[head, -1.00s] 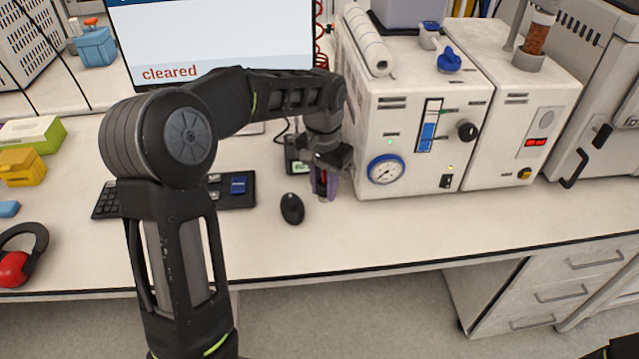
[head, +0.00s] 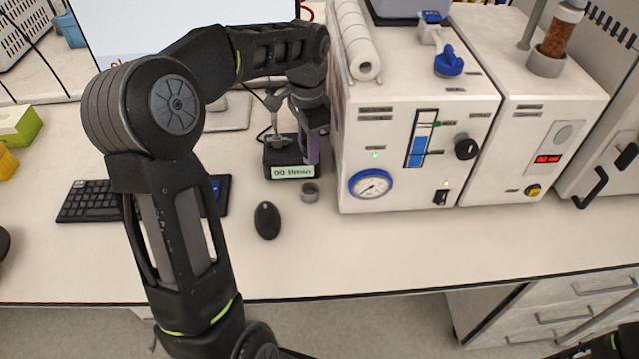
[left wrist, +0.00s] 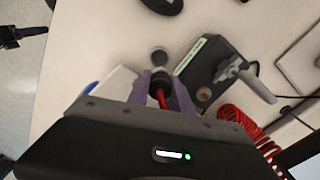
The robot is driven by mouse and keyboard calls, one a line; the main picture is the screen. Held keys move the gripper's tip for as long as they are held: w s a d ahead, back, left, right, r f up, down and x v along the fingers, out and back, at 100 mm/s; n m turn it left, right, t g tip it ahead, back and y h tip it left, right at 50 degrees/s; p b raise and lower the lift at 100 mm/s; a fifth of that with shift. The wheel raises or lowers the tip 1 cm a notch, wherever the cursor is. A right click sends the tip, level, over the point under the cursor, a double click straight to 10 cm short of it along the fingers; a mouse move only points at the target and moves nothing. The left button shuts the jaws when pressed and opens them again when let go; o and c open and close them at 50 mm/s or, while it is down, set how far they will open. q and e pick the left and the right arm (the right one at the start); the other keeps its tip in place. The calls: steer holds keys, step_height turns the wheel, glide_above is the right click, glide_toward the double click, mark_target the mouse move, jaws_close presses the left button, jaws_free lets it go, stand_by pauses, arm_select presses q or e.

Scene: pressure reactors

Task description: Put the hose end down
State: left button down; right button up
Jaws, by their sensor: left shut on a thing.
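My left gripper (head: 312,148) is beside the left side of the white reactor control box, above the bench. In the left wrist view its purple fingers (left wrist: 160,95) are shut on the hose end (left wrist: 160,84), a dark fitting with a short red hose behind it. The hose end is mostly hidden in the head view. A small grey round holder (head: 310,192) stands on the bench just in front of the gripper; it also shows in the left wrist view (left wrist: 159,57), beyond the fingertips and apart from the hose end.
A black-based stand (head: 283,160) with a labelled front is close on the gripper's left. The control box (head: 400,170) with a blue-rimmed gauge is on its right. A mouse (head: 267,221) and keyboard (head: 85,202) lie left. Red coiled hose (left wrist: 240,122) hangs nearby.

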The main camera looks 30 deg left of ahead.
arm_select(q)
steer(key=shift+s+r, duration=0.15)
steer(key=shift+s, duration=0.25)
steer(key=shift+w+f, duration=0.1)
steer(key=shift+f, duration=0.2)
step_height(320, 180, down, 6)
steer(key=shift+r+p, duration=0.1)
steer(key=shift+p, duration=0.45)
arm_select(e)
steer(key=shift+s+r, duration=0.3)
steer(key=shift+r, duration=0.25)
arm_select(q)
steer(key=shift+f+p, duration=0.4)
steer(key=shift+f, duration=1.45)
arm_select(e)
steer(key=shift+d+r, duration=0.1)
steer(key=shift+r, duration=0.2)
